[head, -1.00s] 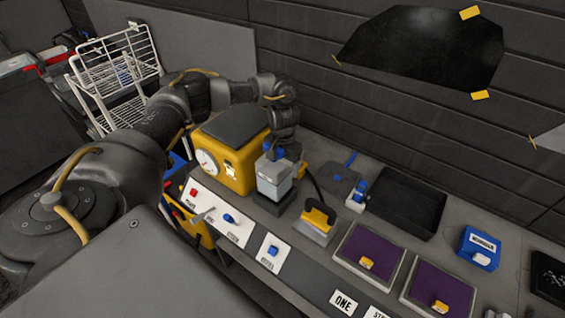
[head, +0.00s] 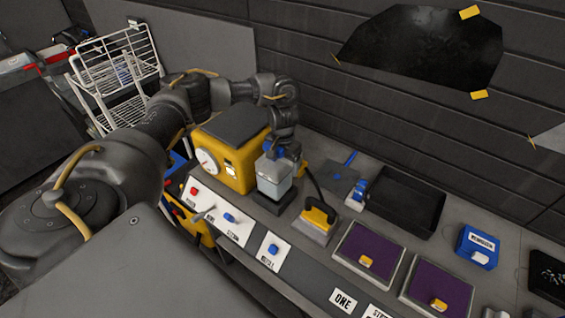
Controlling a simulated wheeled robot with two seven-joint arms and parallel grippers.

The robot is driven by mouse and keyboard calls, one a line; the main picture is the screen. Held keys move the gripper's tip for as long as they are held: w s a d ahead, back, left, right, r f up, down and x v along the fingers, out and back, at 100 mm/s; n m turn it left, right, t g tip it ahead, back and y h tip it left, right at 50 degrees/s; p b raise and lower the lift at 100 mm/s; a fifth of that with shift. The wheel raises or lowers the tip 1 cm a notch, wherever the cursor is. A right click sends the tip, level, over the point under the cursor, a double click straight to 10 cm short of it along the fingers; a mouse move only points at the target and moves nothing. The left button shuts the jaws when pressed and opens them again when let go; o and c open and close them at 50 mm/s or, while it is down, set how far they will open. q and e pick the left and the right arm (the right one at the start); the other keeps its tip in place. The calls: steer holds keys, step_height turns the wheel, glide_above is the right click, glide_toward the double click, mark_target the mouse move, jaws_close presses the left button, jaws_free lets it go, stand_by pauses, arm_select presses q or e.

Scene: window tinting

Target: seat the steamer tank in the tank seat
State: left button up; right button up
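The steamer tank (head: 273,181) is a pale translucent box with blue at its top. It stands upright at the black tank seat (head: 272,203), in front of the yellow steamer (head: 236,170). Its bottom looks in line with the seat; whether it rests fully inside is too small to tell. My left gripper (head: 279,153) comes down from above and is at the tank's blue top. Its fingertips are too small and partly hidden, so I cannot see whether they grip. My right gripper is out of view.
Labelled switch plates (head: 271,251) line the bench front. The dark wall is close behind.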

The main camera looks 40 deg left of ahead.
arm_select(q)
steer(key=shift+f+b, duration=1.25)
steer(key=shift+f, duration=1.5)
steer(key=o, duration=2)
step_height(320, 180, up, 11)
steer(key=shift+f, duration=0.1)
